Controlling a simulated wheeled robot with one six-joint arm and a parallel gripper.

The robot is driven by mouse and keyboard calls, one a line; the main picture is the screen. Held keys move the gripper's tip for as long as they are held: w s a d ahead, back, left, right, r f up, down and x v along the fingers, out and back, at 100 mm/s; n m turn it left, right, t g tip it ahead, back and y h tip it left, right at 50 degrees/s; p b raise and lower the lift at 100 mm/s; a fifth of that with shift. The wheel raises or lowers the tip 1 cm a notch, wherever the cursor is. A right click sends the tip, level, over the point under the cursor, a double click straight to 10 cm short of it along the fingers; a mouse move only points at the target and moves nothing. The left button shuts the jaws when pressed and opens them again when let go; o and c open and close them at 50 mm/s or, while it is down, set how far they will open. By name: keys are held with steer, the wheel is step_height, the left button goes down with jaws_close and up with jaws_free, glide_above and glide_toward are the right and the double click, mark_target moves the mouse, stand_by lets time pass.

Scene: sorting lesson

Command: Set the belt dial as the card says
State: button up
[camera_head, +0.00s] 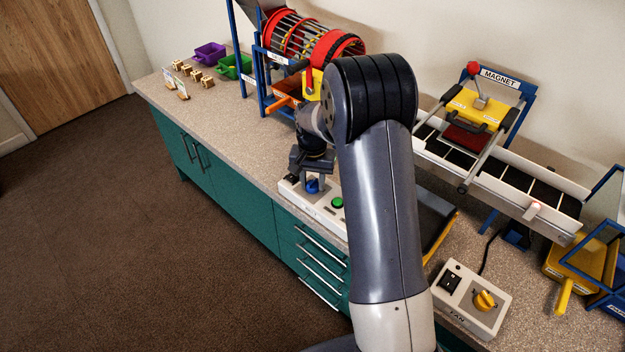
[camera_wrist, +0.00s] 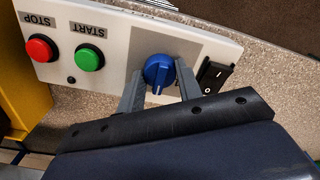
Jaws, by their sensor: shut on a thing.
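The belt control box is a pale panel (camera_wrist: 115,42) with a blue dial (camera_wrist: 158,72). In the wrist view my gripper (camera_wrist: 159,80) has its two fingers on either side of the blue dial and is shut on it. In the head view my gripper (camera_head: 314,178) reaches down onto the blue dial (camera_head: 313,186) at the left end of the panel (camera_head: 326,210). Small cards (camera_head: 177,86) stand at the far left of the counter, too small to read.
The panel also has a green START button (camera_wrist: 89,57), a red STOP button (camera_wrist: 41,48) and a black rocker switch (camera_wrist: 212,75). A FAN box (camera_head: 471,299) with a yellow dial stands at right. The red drum (camera_head: 311,40) and MAGNET conveyor (camera_head: 500,165) stand behind my arm.

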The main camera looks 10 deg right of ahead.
mark_target(312, 181)
stand_by(0.4)
steer(key=o, duration=1)
steer(key=shift+c, duration=0.2)
step_height(312, 181, up, 11)
steer(key=shift+f, duration=0.1)
step_height(312, 181, down, 11)
steer(key=shift+r, duration=0.2)
steer(key=shift+f, duration=0.2)
steer(key=shift+r, duration=0.1)
